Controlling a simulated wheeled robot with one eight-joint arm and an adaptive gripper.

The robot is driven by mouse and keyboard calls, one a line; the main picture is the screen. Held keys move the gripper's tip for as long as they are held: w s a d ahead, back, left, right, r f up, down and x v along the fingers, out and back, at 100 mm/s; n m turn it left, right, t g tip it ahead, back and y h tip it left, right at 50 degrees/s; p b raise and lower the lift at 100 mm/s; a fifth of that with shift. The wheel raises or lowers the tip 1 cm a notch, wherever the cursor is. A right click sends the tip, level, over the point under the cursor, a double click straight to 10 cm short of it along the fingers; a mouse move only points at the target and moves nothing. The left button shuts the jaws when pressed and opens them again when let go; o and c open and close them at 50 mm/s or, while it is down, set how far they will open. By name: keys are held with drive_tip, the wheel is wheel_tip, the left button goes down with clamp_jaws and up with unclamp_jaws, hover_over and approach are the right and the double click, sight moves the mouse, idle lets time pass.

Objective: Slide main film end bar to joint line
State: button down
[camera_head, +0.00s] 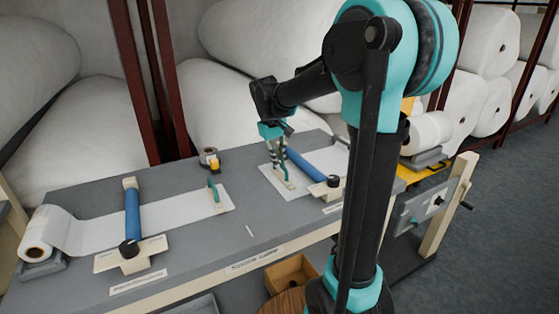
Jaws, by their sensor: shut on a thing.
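The end bar of the right-hand film (287,184) is a pale strip with a teal upright handle, lying across the left end of the white film sheet (318,160). I take this as the main film. My gripper (278,152) points down over the bar and is shut on its handle; the fingers partly hide the handle. A second end bar with a teal handle (213,191) lies at the right end of the left-hand film (120,230). A gap of grey table separates the two bars. A short white mark (250,230) lies near the front edge, between them; I cannot tell if it marks the joint line.
Blue rollers (132,214) (305,165) cross both films. A tape dispenser (210,158) stands at the back of the table (200,262). A film roll (38,235) sits at the left end. My arm hides part of the right side. A wooden box (290,273) is below.

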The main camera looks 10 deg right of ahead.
idle(0.3)
hover_over(238, 191)
idle(0.5)
drive_tip(key=c, duration=1.6)
unclamp_jaws()
drive_tip(key=shift+s+a, duration=0.1)
drive_tip(key=shift+o, duration=0.2)
wheel_tip(238, 191, up, 12)
drive_tip(key=a, duration=0.2)
drive_tip(key=shift+s, duration=0.35)
drive_tip(key=shift+f, duration=0.15)
